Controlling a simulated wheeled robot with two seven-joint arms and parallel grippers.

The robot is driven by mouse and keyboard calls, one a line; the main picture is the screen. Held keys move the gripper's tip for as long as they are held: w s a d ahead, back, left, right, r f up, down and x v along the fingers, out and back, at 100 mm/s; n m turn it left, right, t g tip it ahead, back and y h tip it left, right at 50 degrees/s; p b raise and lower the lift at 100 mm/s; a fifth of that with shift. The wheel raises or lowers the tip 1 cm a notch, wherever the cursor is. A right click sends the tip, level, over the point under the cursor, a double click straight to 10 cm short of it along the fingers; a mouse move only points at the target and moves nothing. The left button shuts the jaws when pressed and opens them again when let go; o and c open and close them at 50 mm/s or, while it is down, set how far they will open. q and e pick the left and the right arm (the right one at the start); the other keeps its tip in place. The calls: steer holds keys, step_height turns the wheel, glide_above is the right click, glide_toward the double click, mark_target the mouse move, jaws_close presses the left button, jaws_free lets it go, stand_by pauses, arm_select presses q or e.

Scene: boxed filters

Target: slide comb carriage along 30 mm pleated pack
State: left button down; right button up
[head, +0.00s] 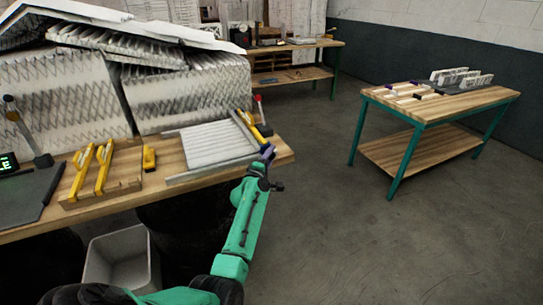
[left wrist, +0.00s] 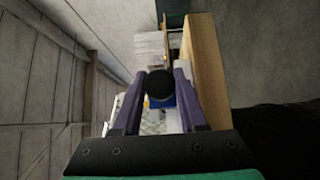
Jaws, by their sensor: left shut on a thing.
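The white pleated pack (head: 215,143) lies flat on the wooden bench, in a grey frame near the bench's right end. At its right side is a bar with yellow parts (head: 254,128), which looks like the comb carriage. My left gripper (head: 268,152) is at the pack's right front corner, by the bench edge. In the left wrist view its purple fingers (left wrist: 162,95) are shut on a round black knob (left wrist: 160,84). A bit of blue shows just below the knob. How the knob joins the carriage is hidden. My right gripper is out of view.
Yellow-handled tools (head: 103,168) on a wooden board and a small yellow block (head: 149,157) lie left of the pack. Large stacked pleated filters (head: 185,95) stand behind. A grey bin (head: 118,258) is below. A second table (head: 440,104) stands right, with open floor between.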

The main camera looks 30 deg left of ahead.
arm_select(q)
steer(key=shift+w+d+f, duration=0.1)
steer(key=shift+c, duration=2.3)
jaws_free()
steer(key=s+d, duration=0.2)
steer(key=s, duration=1.2)
steer(key=shift+s+d+b, duration=0.2)
steer(key=shift+d+b, duration=0.05)
steer(key=shift+b, duration=0.05)
